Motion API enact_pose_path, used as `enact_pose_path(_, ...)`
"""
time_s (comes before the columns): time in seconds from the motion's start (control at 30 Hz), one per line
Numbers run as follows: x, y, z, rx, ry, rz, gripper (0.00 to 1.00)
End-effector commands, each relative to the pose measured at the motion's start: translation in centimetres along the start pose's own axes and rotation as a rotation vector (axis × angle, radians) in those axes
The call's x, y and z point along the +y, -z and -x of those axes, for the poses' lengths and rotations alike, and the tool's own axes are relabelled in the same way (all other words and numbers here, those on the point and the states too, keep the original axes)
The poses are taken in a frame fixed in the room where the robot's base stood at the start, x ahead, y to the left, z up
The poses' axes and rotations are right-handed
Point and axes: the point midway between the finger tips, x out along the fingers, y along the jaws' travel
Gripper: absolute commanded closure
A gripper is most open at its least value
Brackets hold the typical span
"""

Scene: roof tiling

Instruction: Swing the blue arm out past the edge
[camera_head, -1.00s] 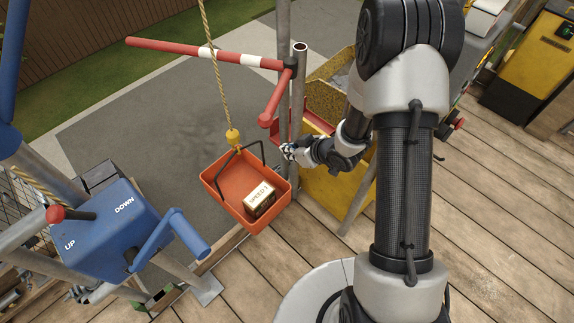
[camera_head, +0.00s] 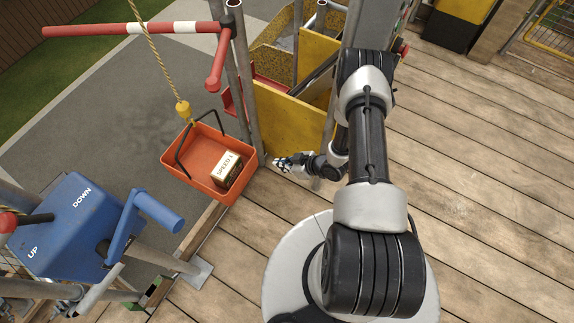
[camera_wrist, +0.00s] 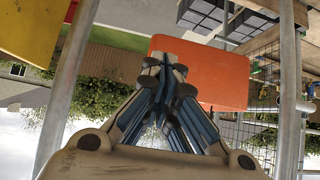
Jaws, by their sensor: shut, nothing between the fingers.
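The blue hoist arm that the task names does not show clearly in the current frames; the top of the hoist is out of view. A yellow rope (camera_head: 150,55) comes down from above and holds an orange tray (camera_head: 180,163) by a black handle. A small box marked SPEED 1 (camera_head: 226,170) is in the tray. My gripper (camera_head: 277,163) is shut and empty, just right of the tray and apart from it. In the wrist view the shut fingers (camera_wrist: 167,70) point toward the orange tray (camera_wrist: 225,75), which fills the middle.
A blue winch box (camera_head: 65,225) marked UP and DOWN, with a blue crank handle (camera_head: 160,210), stands at lower left. A red and white bar (camera_head: 175,28) on a pole crosses the upper left.

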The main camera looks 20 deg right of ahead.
Motion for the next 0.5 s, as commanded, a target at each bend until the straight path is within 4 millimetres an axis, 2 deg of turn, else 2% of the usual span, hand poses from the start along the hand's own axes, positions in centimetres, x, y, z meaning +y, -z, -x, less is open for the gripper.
enact_pose_path(0.03,-0.2,-0.3,-1.5,0.0,0.004,0.004,1.0)
enact_pose_path(0.2,-0.1,-0.2,-4.9,0.0,0.003,0.003,1.0)
enact_pose_path(0.3,0.0,1.2,-5.9,0.001,0.001,0.004,1.0)
enact_pose_path(0.5,-0.1,2.4,-7.1,-0.001,0.001,0.0,1.0)
